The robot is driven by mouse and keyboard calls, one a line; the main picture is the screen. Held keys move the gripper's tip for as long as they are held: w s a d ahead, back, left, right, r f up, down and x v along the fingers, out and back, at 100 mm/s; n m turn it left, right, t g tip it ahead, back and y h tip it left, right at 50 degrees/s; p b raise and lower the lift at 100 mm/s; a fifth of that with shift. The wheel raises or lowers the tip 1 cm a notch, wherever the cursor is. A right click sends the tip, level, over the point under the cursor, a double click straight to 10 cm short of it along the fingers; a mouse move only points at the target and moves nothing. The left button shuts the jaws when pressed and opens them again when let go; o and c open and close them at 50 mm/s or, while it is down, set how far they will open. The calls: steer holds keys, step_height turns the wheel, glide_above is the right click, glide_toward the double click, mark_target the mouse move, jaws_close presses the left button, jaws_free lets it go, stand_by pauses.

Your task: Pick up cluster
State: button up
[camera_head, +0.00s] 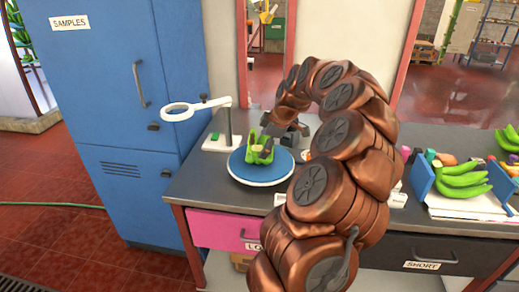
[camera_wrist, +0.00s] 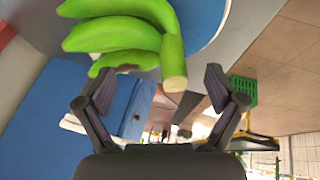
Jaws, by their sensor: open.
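A green banana cluster (camera_head: 259,152) sits on a round blue plate (camera_head: 262,176) on the grey counter. In the wrist view the cluster (camera_wrist: 125,36) fills the upper middle, with its thick cut stem (camera_wrist: 174,68) pointing down the picture. My gripper (camera_wrist: 160,76) is open, with one dark finger on each side of the stem and a gap left at both sides. In the head view my gripper (camera_head: 272,138) is at the cluster's right and far side, small and partly hidden by the cluster. I cannot tell whether a finger touches the fruit.
A ring magnifier on a white stand (camera_head: 221,135) rises just left of the plate. A blue cabinet (camera_head: 95,70) stands further left. At right, a blue-ended rack (camera_head: 420,178) holds more fruit, including green bananas (camera_head: 464,180). My arm covers the counter's middle.

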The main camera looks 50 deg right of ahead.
steer(key=shift+w+p+x, duration=0.2)
steer(key=shift+p+x, duration=0.6)
steer(key=shift+x, duration=1.4)
steer(key=shift+s+a, duration=0.15)
steer(key=shift+a, duration=0.15)
steer(key=c, duration=1.5)
